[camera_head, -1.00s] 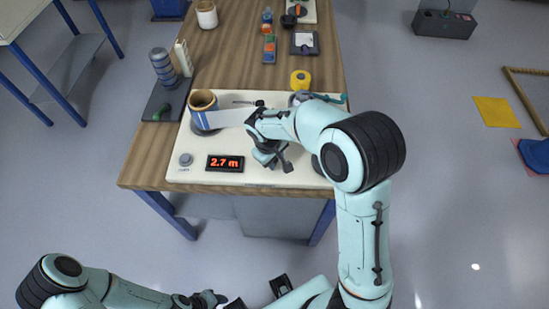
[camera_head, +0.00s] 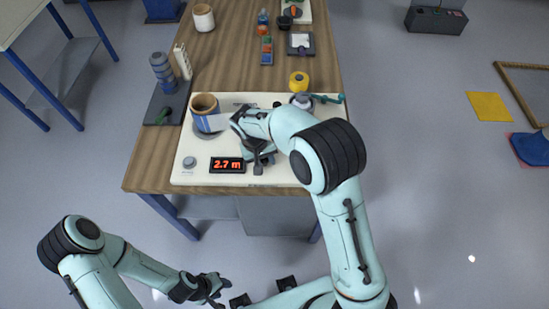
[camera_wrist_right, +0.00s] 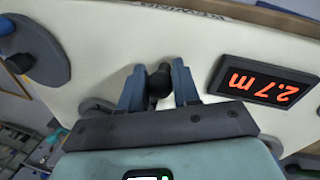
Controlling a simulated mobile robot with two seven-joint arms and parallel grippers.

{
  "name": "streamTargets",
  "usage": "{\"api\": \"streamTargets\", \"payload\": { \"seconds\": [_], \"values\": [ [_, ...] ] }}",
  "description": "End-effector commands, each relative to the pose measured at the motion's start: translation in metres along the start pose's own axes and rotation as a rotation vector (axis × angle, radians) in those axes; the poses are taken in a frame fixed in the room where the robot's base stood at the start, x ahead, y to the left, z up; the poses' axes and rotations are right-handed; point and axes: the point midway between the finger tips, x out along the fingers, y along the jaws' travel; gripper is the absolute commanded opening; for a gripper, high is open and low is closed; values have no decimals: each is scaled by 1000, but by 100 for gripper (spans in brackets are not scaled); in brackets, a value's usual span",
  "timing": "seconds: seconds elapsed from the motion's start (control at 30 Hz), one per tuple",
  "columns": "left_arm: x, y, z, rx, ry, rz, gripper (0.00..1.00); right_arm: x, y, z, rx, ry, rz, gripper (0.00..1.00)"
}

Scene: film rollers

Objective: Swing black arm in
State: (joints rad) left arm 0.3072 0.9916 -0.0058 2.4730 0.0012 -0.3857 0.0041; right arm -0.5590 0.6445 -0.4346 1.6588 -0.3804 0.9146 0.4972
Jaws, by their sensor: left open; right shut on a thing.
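My right gripper (camera_head: 245,130) is low over the cream panel (camera_head: 185,178). In the right wrist view, its two fingers (camera_wrist_right: 160,88) are closed around a black knob (camera_wrist_right: 159,80), which I take as part of the black arm. The rest of that arm is hidden by my gripper and wrist. A roll (camera_head: 204,106) with a brown core stands at the panel's left, and a pale blue strip runs from it towards my right gripper. The red display (camera_head: 227,164) reads 2.7 m. My left gripper (camera_head: 220,289) is open and empty, low in front of the table.
A grey knob (camera_head: 189,162) sits left of the display. A grey roller (camera_head: 302,100) and green lever (camera_head: 328,99) are at the panel's back right. A yellow roll (camera_head: 298,80) stands behind. A dark tray (camera_head: 155,105) with a grey stack is at left.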

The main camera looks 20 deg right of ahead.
Motion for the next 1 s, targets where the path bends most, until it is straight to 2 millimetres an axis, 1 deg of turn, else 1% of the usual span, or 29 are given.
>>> {"api": "streamTargets", "payload": {
  "seconds": [0.1,0.3,0.77,0.8,0.83,0.87,1.0],
  "values": [
    [-3,2,-2,1,2,1,43,-2,-3,-2,53,-10,1,0],
    [-5,3,-2,1,3,1,43,-2,-6,-4,104,-19,0,0],
    [-5,3,-3,1,4,1,43,-2,-8,-5,119,-21,-2,0],
    [-5,3,-3,1,4,1,43,-2,-8,-5,119,-21,-2,41],
    [-5,3,-3,1,4,1,43,-2,-8,-5,119,-21,-2,51],
    [-5,3,-3,1,4,1,43,-2,-8,-5,119,-21,-2,54],
    [-5,3,-3,1,4,1,43,-2,-7,-5,117,-21,-1,54]
  ]
}}
